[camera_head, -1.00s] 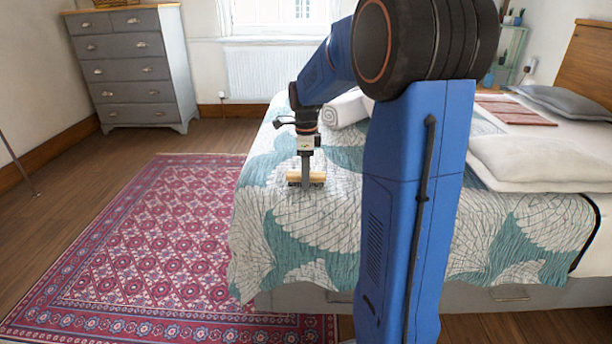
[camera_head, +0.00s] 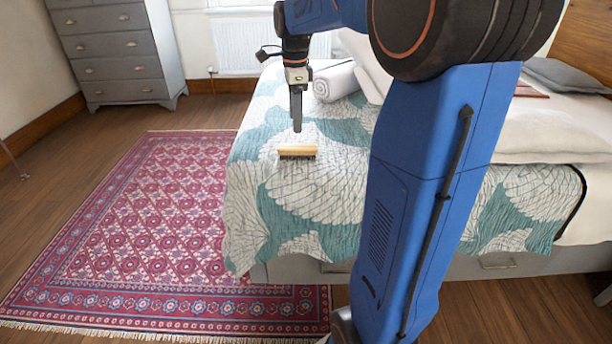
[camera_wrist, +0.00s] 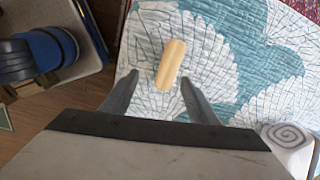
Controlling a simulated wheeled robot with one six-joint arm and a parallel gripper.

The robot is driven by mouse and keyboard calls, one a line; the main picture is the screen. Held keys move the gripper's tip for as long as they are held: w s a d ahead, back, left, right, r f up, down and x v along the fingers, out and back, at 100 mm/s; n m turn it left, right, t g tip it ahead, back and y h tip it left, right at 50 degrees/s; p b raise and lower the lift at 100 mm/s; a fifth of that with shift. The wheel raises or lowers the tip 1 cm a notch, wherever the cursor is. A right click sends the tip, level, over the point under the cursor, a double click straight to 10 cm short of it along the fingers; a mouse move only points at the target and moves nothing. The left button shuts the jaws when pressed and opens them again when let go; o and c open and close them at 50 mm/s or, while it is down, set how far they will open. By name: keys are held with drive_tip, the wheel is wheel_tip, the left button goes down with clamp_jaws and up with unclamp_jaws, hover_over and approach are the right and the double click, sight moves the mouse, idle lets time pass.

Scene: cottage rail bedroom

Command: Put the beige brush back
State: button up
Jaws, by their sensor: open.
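The beige brush (camera_head: 297,152) lies on the patterned bed cover (camera_head: 330,195), near the bed's left edge, with its dark bristles down. In the wrist view the brush (camera_wrist: 170,64) is a pale rounded bar beyond the fingertips and a little left of the middle between them. My gripper (camera_head: 297,128) points down above and slightly behind the brush, apart from it. In the wrist view my gripper (camera_wrist: 157,82) has its two fingers spread with nothing between them.
A rolled white towel (camera_head: 334,82) lies on the bed behind my gripper, with pillows (camera_head: 545,135) to the right. A patterned red rug (camera_head: 160,215) covers the floor left of the bed. A grey chest of drawers (camera_head: 115,50) stands at the back left.

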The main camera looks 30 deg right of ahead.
drive_tip(key=s+a+f+n+t, duration=0.1)
drive_tip(key=s+a+f+n, duration=0.1)
drive_tip(key=s+a+n, duration=0.2)
drive_tip(key=s+a+f+n+t, duration=0.2)
drive_tip(key=s+a+n, duration=0.3)
drive_tip(key=s+n, duration=0.6)
drive_tip(key=s+a+f+n+t, duration=0.1)
drive_tip(key=s+a+f+n, duration=0.3)
drive_tip(key=s+n, duration=0.4)
drive_tip(key=s+a, duration=0.1)
drive_tip(key=s, duration=0.4)
drive_tip(key=shift+f, duration=0.15)
